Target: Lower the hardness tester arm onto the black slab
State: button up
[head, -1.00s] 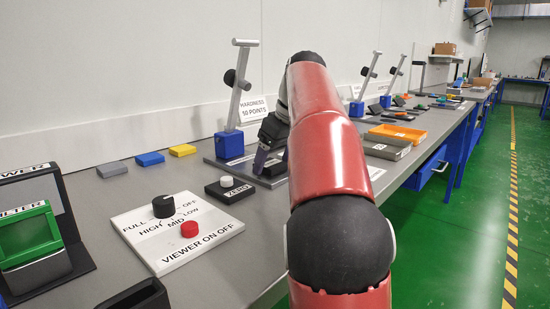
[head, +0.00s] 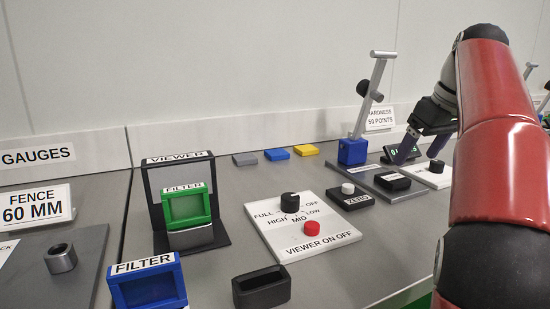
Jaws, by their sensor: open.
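The hardness tester stands on the bench in the head view, with a blue base (head: 353,152) on a grey plate. Its silver arm (head: 376,78) is raised and leans slightly right, with a black round weight (head: 368,90) and a crossbar handle at its top. The black slab (head: 392,182) lies on the plate, front right of the blue base, clear of the raised arm. My gripper (head: 421,151) is open and empty, its fingers pointing down to the right of the tester, above and behind the slab. It appears apart from the tester arm.
A dark display (head: 391,154) stands behind the gripper, partly hidden. A ZERO button block (head: 350,198) and a viewer control panel (head: 302,225) lie left of the slab. Green and blue filter frames and a black holder (head: 262,288) stand further left. Small coloured blocks lie along the back.

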aim_at(367, 89)
jog(key=k, duration=0.9)
